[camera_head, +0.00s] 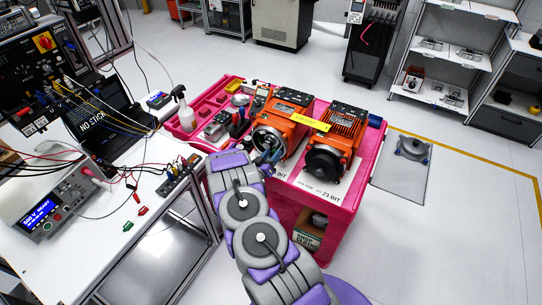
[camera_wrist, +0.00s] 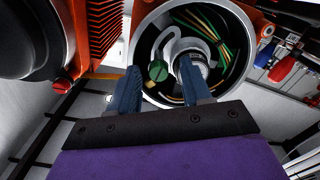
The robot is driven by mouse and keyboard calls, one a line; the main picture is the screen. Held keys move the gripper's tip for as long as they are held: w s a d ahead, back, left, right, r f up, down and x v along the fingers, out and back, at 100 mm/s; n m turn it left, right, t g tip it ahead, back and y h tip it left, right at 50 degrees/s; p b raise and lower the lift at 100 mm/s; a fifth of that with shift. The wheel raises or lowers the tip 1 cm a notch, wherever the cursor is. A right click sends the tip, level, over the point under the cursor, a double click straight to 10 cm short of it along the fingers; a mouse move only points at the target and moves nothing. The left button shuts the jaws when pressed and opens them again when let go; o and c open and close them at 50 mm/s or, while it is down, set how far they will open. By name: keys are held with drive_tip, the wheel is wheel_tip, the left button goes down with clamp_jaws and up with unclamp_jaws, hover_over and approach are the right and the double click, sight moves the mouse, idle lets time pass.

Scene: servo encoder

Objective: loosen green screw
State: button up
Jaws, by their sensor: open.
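The green screw (camera_wrist: 158,70) shows in the wrist view inside the open round end (camera_wrist: 141,42) of an orange motor. It appears between my two blue fingertips, at the foot of a pale curved part. My gripper (camera_wrist: 160,78) is open, with one finger on each side of the screw in the picture. I cannot tell whether either finger touches it. A grey cylindrical encoder (camera_wrist: 194,67) sits beside the right finger, which partly covers it. In the head view, my gripper (camera_head: 266,154) is at the open end of the left orange motor (camera_head: 291,103); the screw is not discernible there.
A second orange motor (camera_head: 340,127) stands close on the right on the pink cart (camera_head: 370,160). Green and yellow wires (camera_wrist: 224,48) fill the housing near the fingers. Tools and a spray bottle (camera_head: 184,110) are left on the cart. A cluttered bench (camera_head: 150,245) stands left.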

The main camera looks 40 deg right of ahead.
drive_tip(key=v, duration=1.7)
drive_tip(key=shift+a, duration=0.25)
